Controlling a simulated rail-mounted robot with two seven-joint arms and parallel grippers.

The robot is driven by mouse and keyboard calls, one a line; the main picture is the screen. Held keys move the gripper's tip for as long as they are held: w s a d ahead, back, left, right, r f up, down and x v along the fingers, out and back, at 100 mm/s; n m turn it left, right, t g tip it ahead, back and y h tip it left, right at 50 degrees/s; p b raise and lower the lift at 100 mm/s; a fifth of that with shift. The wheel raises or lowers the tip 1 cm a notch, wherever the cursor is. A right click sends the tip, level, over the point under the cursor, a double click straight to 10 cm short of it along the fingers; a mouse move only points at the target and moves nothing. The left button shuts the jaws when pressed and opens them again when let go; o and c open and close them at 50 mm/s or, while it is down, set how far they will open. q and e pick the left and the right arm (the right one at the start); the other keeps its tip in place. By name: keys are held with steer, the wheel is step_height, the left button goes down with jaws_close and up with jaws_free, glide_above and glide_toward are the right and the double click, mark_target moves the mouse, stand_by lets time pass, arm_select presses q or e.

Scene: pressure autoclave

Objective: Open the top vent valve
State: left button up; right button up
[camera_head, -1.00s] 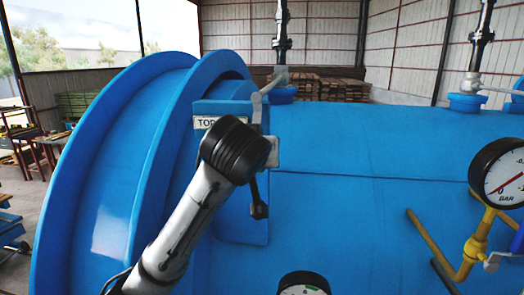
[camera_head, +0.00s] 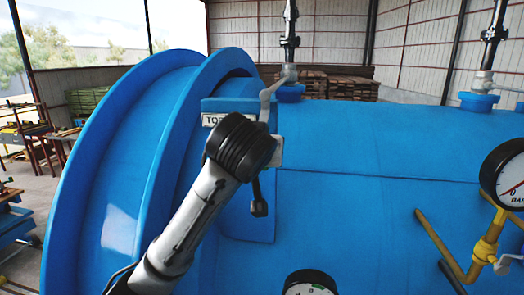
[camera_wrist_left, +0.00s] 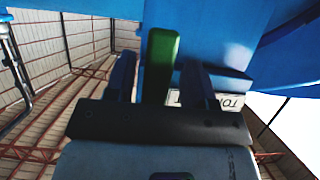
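A blue panel with a white label reading "TO…" (camera_head: 214,119) stands on the blue vessel's left part; the rest of the label is hidden by my left arm. A grey lever linkage (camera_head: 268,95) rises above the panel towards the top fitting. A black-ended lever (camera_head: 258,207) hangs below my wrist. My left gripper is hidden behind its black wrist in the head view. In the left wrist view, a green handle (camera_wrist_left: 162,50) stands between the two blue fingers of my left gripper (camera_wrist_left: 158,68), with narrow gaps on both sides. My right gripper is out of view.
The round door flange (camera_head: 110,190) fills the left. A pressure gauge (camera_head: 508,178) and yellow pipe (camera_head: 440,245) are at right; another gauge (camera_head: 310,284) is at the bottom. Vertical pipes (camera_head: 291,35) rise from the vessel's top. The vessel's upper middle surface is clear.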

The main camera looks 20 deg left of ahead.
arm_select(q)
steer(key=b+v, duration=0.4)
steer(key=v, duration=0.9)
steer(key=shift+s+b, duration=0.3)
steer(key=shift+s, duration=0.05)
steer(key=shift+r, duration=0.1)
steer(key=shift+d, duration=0.1)
